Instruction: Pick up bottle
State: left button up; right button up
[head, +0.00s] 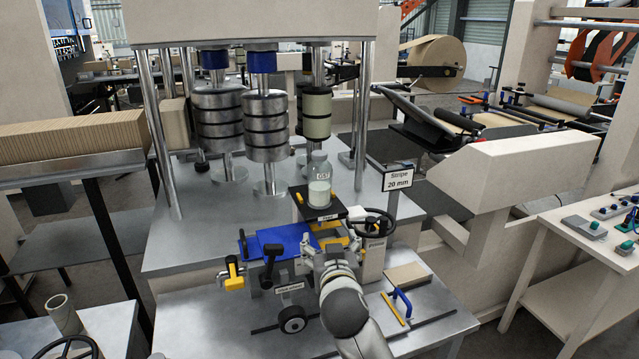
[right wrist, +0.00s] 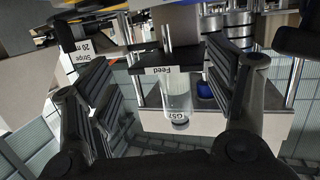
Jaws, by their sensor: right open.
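A translucent bottle (head: 319,189) with a pale lower part, a grey top and a small printed label stands upright on a black plate (head: 342,212) marked "Feed". In the right wrist view, which looks upside down, the bottle (right wrist: 178,97) shows between the two fingers, beyond them. My right gripper (head: 331,243) is in front of and below the plate in the head view. Its fingers are spread and empty, apart from the bottle; the gap also shows in the right wrist view (right wrist: 158,75). My left gripper is not in view.
Stacked metal rollers (head: 265,122) on posts stand behind the bottle. A "Stripe 20 mm" sign (head: 398,180) and a black handwheel (head: 372,223) are close on its right. A blue block (head: 279,241) and yellow clamp (head: 233,273) are front left.

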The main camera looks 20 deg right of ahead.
jog(key=t, duration=0.2)
send_near(321, 187)
jog(key=x, duration=0.2)
jog(key=shift+a+p+x, duration=0.2)
jog(key=shift+p+x, duration=0.75)
jog(key=shift+x, duration=1.9)
jog(key=shift+w+d+r+p, duration=0.1)
jog(key=shift+w+d+p, duration=0.05)
jog(key=shift+w+p, duration=0.35)
jog(key=p+x, duration=0.1)
jog(key=x, duration=0.1)
jog(key=shift+w+d, duration=0.2)
jog(key=shift+w, duration=0.15)
jog(key=shift+w+d+f+p, duration=0.1)
jog(key=shift+w+f+p, duration=0.15)
jog(key=shift+w, duration=0.4)
jog(key=shift+r, duration=0.1)
jog(key=c, duration=1.5)
jog(key=shift+o, duration=0.2)
